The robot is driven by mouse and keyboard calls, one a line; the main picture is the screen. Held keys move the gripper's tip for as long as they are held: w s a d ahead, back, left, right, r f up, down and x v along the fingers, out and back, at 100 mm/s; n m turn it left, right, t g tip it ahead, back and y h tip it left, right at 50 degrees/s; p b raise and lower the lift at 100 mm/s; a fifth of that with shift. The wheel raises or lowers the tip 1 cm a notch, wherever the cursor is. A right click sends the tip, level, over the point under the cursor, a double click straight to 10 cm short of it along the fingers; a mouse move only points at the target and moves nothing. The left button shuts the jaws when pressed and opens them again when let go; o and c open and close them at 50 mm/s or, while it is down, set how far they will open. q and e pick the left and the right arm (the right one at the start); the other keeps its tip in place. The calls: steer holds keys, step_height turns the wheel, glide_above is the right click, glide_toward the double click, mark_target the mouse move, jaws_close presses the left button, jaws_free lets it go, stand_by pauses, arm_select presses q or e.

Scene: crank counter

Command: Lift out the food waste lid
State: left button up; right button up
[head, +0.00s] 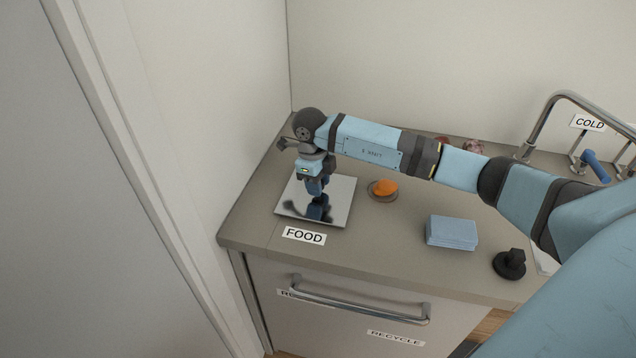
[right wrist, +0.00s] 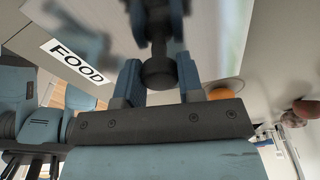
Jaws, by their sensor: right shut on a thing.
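The food waste lid (head: 340,192) is a shiny, mirror-like square plate at the left end of the counter, behind the FOOD label (head: 304,236). My right gripper (head: 316,188) points down over its middle and is mirrored in the plate. In the right wrist view the blue fingers of my right gripper (right wrist: 158,82) are shut on the lid's dark round knob (right wrist: 158,72). The lid's shiny surface (right wrist: 218,28) lies beyond them. I cannot tell whether the lid is raised off the counter. My left gripper is not in view.
An orange (head: 385,187) in a small round dish and a blue box (head: 451,232) stand right of the lid on the counter (head: 400,262). A black knobbed object (head: 509,264) is near the front edge. A tap (head: 545,112) is at the back right. A wall borders the left.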

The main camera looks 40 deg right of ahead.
steer(key=shift+r, duration=0.2)
steer(key=shift+r+p, duration=1.25)
steer(key=shift+r, duration=0.65)
